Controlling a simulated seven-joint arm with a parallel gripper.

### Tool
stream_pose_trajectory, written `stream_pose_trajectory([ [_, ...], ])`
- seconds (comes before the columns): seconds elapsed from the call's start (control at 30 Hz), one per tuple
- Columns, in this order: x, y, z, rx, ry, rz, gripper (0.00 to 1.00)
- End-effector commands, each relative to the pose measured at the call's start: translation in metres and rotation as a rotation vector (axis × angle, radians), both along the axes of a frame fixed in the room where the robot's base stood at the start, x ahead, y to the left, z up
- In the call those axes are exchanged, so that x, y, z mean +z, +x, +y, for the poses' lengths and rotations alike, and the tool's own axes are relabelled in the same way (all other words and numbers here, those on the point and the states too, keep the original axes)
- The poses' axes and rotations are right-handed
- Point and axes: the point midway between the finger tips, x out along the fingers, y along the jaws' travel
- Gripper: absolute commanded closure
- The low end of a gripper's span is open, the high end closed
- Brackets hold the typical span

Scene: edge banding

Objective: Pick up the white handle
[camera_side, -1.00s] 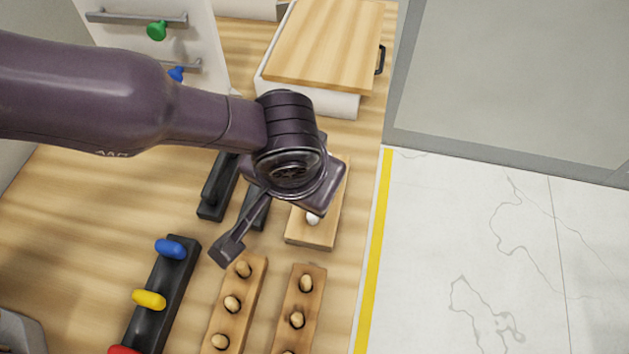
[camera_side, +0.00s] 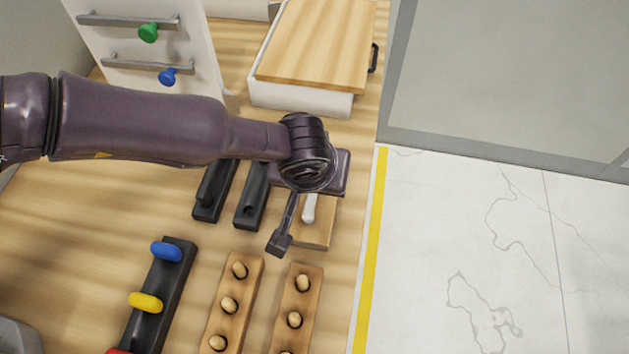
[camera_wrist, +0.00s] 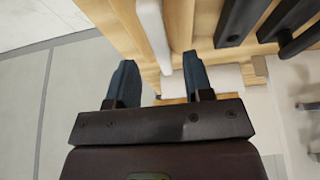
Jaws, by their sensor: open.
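The white handle (camera_side: 309,208) stands out from a small wooden block (camera_side: 318,236) near the right edge of the table. My gripper (camera_side: 282,240) hangs beside it, with one finger showing just left of the handle in the side view; the other finger is hidden there. In the wrist view the white handle (camera_wrist: 153,30) lies between the two open fingers of my gripper (camera_wrist: 158,80), its end showing near the fingertips. The jaws have not closed on it.
Two black bars (camera_side: 214,188) lie left of the block. Wooden strips with pegs (camera_side: 230,305) and a black rack with a blue knob (camera_side: 166,251) and a yellow knob (camera_side: 146,302) stand in front. A white box with a wooden lid (camera_side: 315,45) is behind.

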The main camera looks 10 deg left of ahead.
Motion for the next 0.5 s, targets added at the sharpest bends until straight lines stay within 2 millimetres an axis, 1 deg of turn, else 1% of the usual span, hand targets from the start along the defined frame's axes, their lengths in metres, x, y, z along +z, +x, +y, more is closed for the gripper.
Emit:
stream_pose_trajectory([
  [0.03,-0.01,0.004,0.002,0.002,0.003,0.002,0.53],
  [0.1,-0.02,0.007,0.003,0.001,0.003,0.002,0.53],
  [0.2,-0.03,0.012,0.002,0.002,0.001,0.002,0.53],
  [0.3,-0.034,0.014,0.002,0.001,0.002,0.001,0.53],
  [0.5,-0.034,0.014,0.002,0.0,0.001,0.001,0.53],
])
